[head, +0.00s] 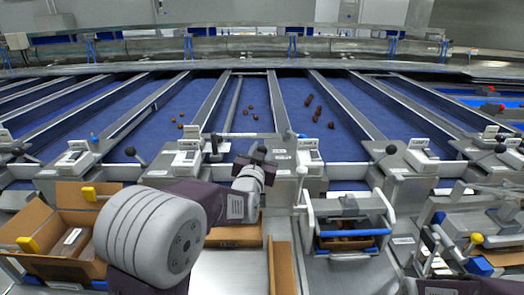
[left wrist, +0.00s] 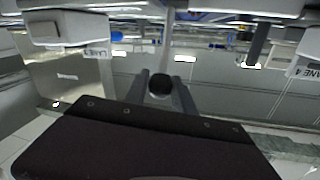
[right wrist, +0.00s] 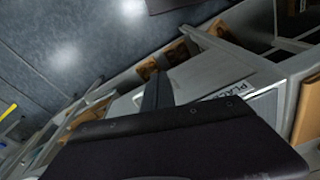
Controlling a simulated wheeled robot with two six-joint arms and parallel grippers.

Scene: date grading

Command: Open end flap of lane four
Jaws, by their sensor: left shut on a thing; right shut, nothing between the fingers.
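My left gripper (head: 255,160) is at the near end of a middle blue lane (head: 262,115) in the head view. In the left wrist view its two fingers (left wrist: 160,88) are shut on a round black lever knob (left wrist: 160,84). A plate reading "LANE 4" (left wrist: 306,72) shows at the right edge there. The end flap by the gripper is mostly hidden by my arm in the head view. My right gripper (right wrist: 158,92) is shut and empty, above a grey frame with a lettered plate (right wrist: 236,92). Its fingers do not show in the head view.
Several dates (head: 312,106) lie on the blue lanes. Other black-knobbed levers (head: 131,152) stand along the lane ends. An open cardboard box (head: 70,235) is at the left, and a crate with a blue bar (head: 350,236) is right of centre.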

